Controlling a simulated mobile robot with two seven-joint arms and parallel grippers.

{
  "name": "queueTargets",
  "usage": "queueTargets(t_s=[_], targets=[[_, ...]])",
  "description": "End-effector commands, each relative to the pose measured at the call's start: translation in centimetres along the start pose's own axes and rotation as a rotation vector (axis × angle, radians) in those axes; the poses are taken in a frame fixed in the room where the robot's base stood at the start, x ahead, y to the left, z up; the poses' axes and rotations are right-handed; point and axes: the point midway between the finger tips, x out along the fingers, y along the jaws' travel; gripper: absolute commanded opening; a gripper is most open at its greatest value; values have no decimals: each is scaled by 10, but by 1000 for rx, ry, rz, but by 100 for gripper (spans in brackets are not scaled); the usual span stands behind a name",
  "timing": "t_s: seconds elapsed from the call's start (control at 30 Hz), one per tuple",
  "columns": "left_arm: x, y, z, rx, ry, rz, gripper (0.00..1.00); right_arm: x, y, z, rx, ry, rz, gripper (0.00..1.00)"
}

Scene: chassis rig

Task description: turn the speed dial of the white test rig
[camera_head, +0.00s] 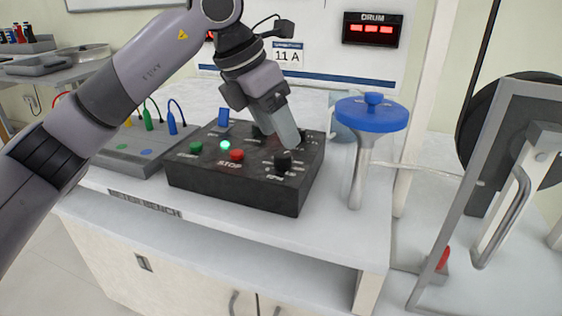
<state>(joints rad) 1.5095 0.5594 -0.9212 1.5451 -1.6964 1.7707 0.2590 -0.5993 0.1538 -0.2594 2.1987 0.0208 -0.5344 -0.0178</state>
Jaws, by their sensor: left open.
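A black control box (230,193) stands on the white bench. Its sloped top carries a black knob (283,161) near the right front, with small markings around it that I cannot read. I take this knob for the speed dial. A green button (196,147), a lit green lamp (225,146) and a red stop button (236,155) sit to its left. My left gripper (290,143) points down over the box's right part, just above and behind the knob in the picture. It is open and appears empty; contact with the knob cannot be made out. My right gripper is not in view.
A blue-topped metal post (371,118) stands close right of the box. A grey panel with coloured plugs (140,148) is at its left. A metal frame with a handle (510,180) and a black drum stand at right. A red "DRUM" display (372,29) hangs behind.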

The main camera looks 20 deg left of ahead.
Motion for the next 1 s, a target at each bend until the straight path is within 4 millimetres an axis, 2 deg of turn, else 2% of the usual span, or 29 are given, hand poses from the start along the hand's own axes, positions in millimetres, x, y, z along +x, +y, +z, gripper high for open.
queueTargets(t_s=[0.1, 0.23, 0.37, 0.7, 1.0], targets=[[-10, 13, -4, -14, 14, 73, 59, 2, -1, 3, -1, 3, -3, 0], [-7, 15, -4, -17, 19, 86, 59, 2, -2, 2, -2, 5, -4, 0], [7, 16, -5, -17, 20, 83, 59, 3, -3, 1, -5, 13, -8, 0], [56, 20, -6, -16, 19, 81, 59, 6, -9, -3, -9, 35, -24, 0], [59, 20, -5, -15, 17, 81, 59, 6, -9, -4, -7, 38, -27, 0]])
